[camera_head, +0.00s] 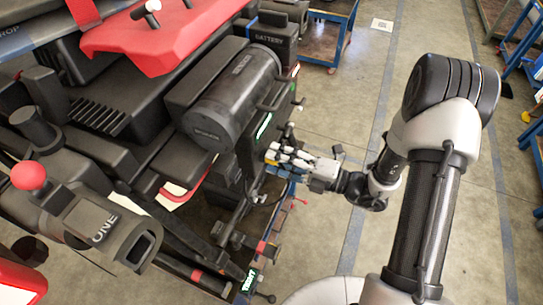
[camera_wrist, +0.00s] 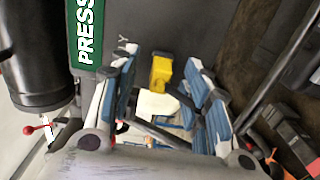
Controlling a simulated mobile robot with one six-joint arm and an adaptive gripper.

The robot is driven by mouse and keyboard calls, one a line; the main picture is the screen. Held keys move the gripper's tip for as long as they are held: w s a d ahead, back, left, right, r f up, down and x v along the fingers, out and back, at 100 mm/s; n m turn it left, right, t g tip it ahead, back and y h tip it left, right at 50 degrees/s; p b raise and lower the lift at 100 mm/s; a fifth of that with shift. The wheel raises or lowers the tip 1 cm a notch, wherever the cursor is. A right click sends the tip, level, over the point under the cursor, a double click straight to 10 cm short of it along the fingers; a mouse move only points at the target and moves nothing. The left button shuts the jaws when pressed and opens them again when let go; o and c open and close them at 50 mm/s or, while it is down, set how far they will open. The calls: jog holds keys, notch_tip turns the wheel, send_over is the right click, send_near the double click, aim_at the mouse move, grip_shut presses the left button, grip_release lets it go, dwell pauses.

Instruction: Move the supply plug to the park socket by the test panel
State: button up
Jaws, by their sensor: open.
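My gripper (camera_head: 274,155) reaches left to the side of the large dark machine. In the wrist view my gripper (camera_wrist: 162,65) is open, with one blue-padded finger on each side. A yellow block (camera_wrist: 160,73), which looks like the supply plug, shows beyond and between the fingertips against a dark grey face. I cannot tell whether any finger touches it. A small green-lit sign (camera_head: 249,281), perhaps the test panel, is low on the machine in the head view. I cannot make out the park socket.
A green sign reading "PRESS" (camera_wrist: 87,35) is left of the fingers, beside a dark cylinder (camera_wrist: 35,55). The machine's battery box (camera_head: 272,35) is above. Open floor (camera_head: 330,110) lies to the right.

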jog(key=shift+c, duration=0.3)
grip_shut()
dwell(0.4)
jog(key=shift+d, duration=0.15)
jog(key=shift+p+v, duration=0.55)
jog(key=shift+v, duration=2.35)
